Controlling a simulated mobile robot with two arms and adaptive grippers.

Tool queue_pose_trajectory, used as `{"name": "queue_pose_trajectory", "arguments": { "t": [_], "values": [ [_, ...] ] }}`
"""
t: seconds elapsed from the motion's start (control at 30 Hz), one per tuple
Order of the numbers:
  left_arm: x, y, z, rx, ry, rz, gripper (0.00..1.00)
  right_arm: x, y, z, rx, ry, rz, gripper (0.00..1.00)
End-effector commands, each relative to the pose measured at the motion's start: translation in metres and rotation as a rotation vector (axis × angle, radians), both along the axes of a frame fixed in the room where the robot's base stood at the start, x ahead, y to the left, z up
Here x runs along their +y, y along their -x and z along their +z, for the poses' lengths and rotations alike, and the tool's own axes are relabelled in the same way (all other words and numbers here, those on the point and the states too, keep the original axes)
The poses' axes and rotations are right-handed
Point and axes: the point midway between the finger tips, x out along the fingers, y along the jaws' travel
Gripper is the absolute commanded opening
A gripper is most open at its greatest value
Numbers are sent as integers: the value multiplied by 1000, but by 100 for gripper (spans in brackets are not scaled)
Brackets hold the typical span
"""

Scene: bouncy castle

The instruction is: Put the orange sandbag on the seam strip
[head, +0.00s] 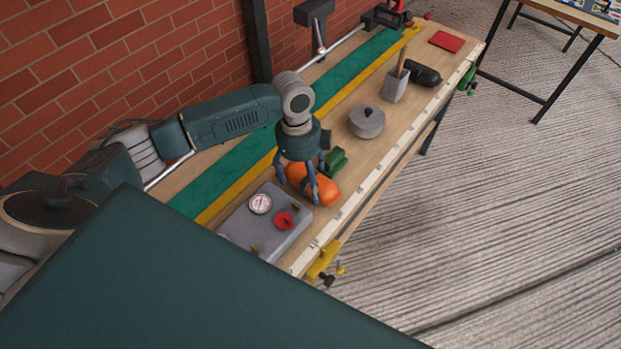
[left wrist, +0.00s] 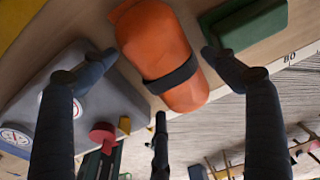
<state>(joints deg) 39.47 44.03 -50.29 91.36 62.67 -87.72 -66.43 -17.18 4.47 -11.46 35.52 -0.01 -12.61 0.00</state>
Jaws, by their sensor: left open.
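The orange sandbag (head: 322,187) lies on the wooden workbench, between a grey box and a green block. It has a dark band around it in the left wrist view (left wrist: 158,40). My left gripper (head: 299,182) is open and points down over the sandbag. In the left wrist view its fingers (left wrist: 158,56) stand on either side of the sandbag, with gaps visible. A long green strip (head: 343,83) with a yellow edge band (head: 345,98) runs along the bench's wall side; this looks like the seam strip. Its visible stretch is bare. My right gripper is not in view.
The grey box (head: 238,228) with gauge and red knob is beside the sandbag. The green block (head: 335,161), lidded grey pot (head: 366,122), grey holder (head: 394,86), black roll (head: 423,73) and red pad (head: 446,41) stand along the bench. A brick wall (head: 115,62) borders it.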

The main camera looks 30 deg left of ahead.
Motion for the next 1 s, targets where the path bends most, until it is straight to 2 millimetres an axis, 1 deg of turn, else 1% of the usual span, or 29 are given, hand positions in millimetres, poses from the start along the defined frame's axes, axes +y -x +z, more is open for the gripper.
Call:
{"name": "queue_pose_trajectory", "arguments": {
  "t": [0.03,0.13,0.37,0.47,0.5,0.67,0.7,0.73,1.0],
  "values": [
    [-1,0,-6,1,2,1,86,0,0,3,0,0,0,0],
    [-2,0,-14,-2,0,-1,86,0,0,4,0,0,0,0],
    [-2,0,-16,-3,0,-1,86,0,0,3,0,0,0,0],
    [-2,0,-16,-3,0,-1,69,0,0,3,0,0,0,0],
    [-2,0,-16,-3,0,-1,61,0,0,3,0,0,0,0],
    [-2,0,-16,-3,0,-1,29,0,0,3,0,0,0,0],
    [-2,0,-16,-3,0,-1,21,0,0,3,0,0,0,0],
    [-2,-2,-14,-7,1,0,19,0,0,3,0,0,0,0],
    [-2,-2,-13,-8,2,0,18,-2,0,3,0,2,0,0]
  ]
}}
